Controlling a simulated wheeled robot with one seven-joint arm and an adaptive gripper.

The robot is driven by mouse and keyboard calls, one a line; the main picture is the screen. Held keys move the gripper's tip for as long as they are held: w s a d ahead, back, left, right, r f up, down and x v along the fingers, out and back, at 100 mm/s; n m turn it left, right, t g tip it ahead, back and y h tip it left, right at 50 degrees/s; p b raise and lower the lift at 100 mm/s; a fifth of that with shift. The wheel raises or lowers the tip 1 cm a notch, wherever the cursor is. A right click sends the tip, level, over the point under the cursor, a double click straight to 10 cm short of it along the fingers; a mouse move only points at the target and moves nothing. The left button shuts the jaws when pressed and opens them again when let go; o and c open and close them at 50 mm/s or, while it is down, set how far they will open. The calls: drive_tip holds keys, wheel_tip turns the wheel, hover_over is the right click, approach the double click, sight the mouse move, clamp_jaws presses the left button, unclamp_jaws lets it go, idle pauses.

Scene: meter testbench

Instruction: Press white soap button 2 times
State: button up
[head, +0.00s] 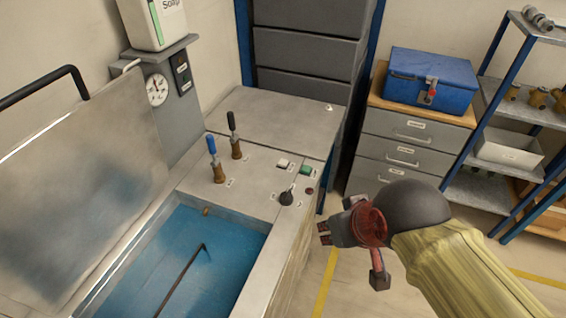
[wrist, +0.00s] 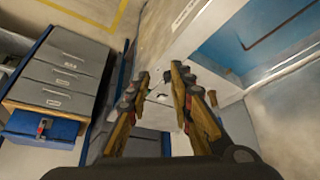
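The white button (head: 283,163) sits on the bench's grey top panel in the head view, left of a green button (head: 305,170). It looks like a small pale block, and its label is too small to read. My gripper (head: 324,233) is in the air off the panel's right side, nearer the camera than the white button and apart from it. In the wrist view my gripper (wrist: 158,82) has its two fingers spread, with nothing held between them. The panel shows partly beyond the fingers there, and I cannot make out the white button for certain.
A black knob (head: 287,198) and a dark red button (head: 309,190) sit near the white button. Blue-handled (head: 212,146) and black-handled (head: 232,122) levers stand left. The water basin (head: 187,250) lies in front. A soap container (head: 153,22) stands on a shelf. Drawers (head: 408,135) stand right.

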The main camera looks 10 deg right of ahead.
drive_tip(key=shift+c, duration=1.1)
clamp_jaws()
